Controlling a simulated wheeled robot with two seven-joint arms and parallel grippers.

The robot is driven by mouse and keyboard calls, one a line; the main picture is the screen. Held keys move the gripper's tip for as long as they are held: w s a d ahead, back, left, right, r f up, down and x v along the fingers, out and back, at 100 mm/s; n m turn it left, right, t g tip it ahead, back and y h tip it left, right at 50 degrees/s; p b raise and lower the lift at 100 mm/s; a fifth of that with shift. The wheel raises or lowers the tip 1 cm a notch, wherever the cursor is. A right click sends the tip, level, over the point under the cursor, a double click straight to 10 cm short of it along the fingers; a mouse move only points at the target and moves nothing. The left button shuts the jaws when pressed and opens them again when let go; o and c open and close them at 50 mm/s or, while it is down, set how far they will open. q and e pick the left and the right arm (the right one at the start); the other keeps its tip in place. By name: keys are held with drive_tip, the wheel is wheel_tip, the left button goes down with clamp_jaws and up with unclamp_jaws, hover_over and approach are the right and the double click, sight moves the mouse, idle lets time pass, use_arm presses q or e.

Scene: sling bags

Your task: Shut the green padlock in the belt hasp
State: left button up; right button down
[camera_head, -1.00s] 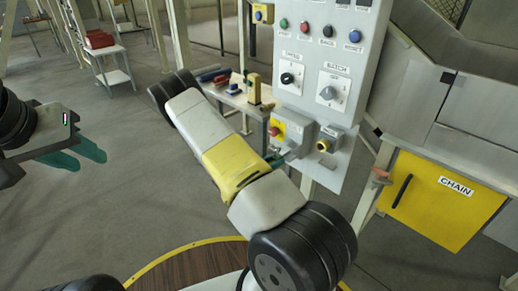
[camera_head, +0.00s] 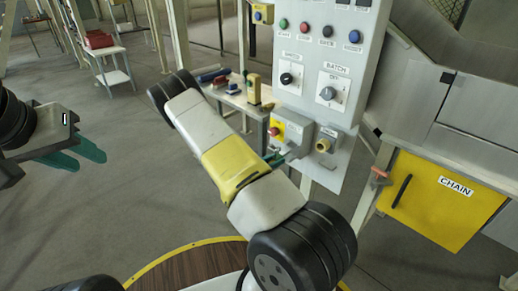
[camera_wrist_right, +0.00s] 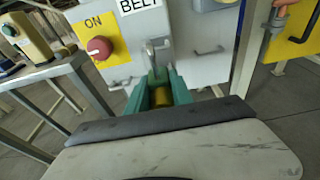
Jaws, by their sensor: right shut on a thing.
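My right gripper (camera_wrist_right: 160,92) is shut on the green padlock, in front of the grey BELT box (camera_wrist_right: 195,50). Between its teal fingers I see a dull yellow-brown part (camera_wrist_right: 162,97), which looks like the padlock's lower face; the fingers hide much of the body. The metal belt hasp (camera_wrist_right: 158,47) is just beyond the fingertips, at the padlock's top. I cannot tell whether the shackle is through it or closed. In the head view my right forearm mostly hides this gripper; only green tips show beside the box (camera_head: 298,133). My left gripper (camera_head: 78,157) is open and empty, far left.
A red button (camera_wrist_right: 99,47) on a yellow plate sits left of the hasp. The control panel (camera_head: 325,60) rises above. A side table (camera_head: 240,101) with small objects stands left of it. A yellow CHAIN door (camera_head: 440,200) is at right.

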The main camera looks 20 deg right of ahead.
sight(287, 159)
drive_tip(key=shift+r+x, duration=0.25)
drive_tip(key=shift+x, duration=0.9)
drive_tip(key=shift+r+x, duration=0.25)
drive_tip(key=shift+x, duration=0.9)
drive_tip(key=shift+r+x, duration=0.25)
drive_tip(key=shift+x, duration=0.95)
drive_tip(key=shift+w+d, duration=0.1)
drive_tip(key=shift+d, duration=0.1)
drive_tip(key=shift+f, duration=0.15)
drive_tip(key=c, duration=1.1)
unclamp_jaws()
drive_tip(key=shift+o, duration=0.2)
drive_tip(key=o, duration=0.6)
drive_tip(key=shift+o, duration=0.2)
drive_tip(key=shift+a, duration=0.1)
drive_tip(key=shift+f+v, duration=0.25)
drive_tip(key=shift+v, duration=0.85)
drive_tip(key=shift+f+v, duration=0.25)
drive_tip(key=shift+v, duration=0.9)
drive_tip(key=shift+f+v, duration=0.2)
drive_tip(key=shift+v, duration=0.9)
